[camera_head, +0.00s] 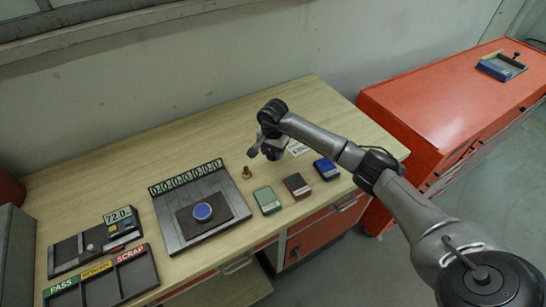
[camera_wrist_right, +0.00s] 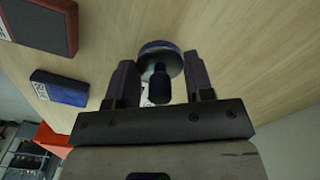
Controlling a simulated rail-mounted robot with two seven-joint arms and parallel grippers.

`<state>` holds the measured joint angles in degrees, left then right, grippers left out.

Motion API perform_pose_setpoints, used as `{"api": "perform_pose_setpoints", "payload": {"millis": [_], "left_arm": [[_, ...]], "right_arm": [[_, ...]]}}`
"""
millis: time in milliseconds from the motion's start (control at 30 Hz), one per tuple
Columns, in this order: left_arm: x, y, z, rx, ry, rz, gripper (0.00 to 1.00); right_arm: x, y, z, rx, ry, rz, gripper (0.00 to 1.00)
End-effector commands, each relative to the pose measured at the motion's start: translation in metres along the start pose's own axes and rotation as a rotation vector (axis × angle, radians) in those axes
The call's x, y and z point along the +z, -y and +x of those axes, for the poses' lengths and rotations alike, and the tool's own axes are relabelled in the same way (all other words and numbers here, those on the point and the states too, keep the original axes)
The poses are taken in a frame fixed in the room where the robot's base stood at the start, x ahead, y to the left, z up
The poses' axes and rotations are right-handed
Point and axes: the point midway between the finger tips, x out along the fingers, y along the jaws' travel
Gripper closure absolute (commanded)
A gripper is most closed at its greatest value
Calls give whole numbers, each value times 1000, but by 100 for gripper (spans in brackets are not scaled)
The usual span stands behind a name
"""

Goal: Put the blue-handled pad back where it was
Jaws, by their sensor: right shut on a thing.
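A blue block with a dark base (camera_head: 325,168) lies on the bench top at the right end of a row; it looks like the blue-handled pad. It also shows in the wrist view (camera_wrist_right: 60,87), left of the fingers and apart from them. My right gripper (camera_head: 262,152) is above the bench, left of and behind the blue block. In the wrist view my right gripper (camera_wrist_right: 158,85) is shut on a round grey disc (camera_wrist_right: 160,58) with a bluish face and a dark stem. My left gripper is not in view.
A red block (camera_head: 297,186) and a green block (camera_head: 267,201) lie beside the blue one. A small brass part (camera_head: 247,172) stands nearby. A grey stand (camera_head: 175,233) carries a dark plate with a blue disc (camera_head: 202,211). A labelled tray (camera_head: 105,287) is at left. A red cabinet (camera_head: 420,105) stands right.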

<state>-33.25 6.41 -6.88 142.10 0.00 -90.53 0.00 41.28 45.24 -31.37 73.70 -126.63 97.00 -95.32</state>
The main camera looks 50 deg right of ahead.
Motion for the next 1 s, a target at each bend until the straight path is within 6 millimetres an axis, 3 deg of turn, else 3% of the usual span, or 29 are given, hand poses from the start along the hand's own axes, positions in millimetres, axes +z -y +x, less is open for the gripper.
{"api": "perform_pose_setpoints", "payload": {"millis": [200, 633, 667, 900, 1000], "left_arm": [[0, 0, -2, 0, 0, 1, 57], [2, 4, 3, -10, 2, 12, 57], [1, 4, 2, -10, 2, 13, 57], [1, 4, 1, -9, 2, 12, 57], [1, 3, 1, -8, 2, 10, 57]], "right_arm": [[1, -1, 28, 1, 2, 0, 71], [0, -1, 35, 1, -1, -1, 71], [0, -1, 33, 1, 0, -1, 49], [0, -1, 33, 1, 0, -1, 27], [1, -1, 33, 1, 1, -1, 27]]}}
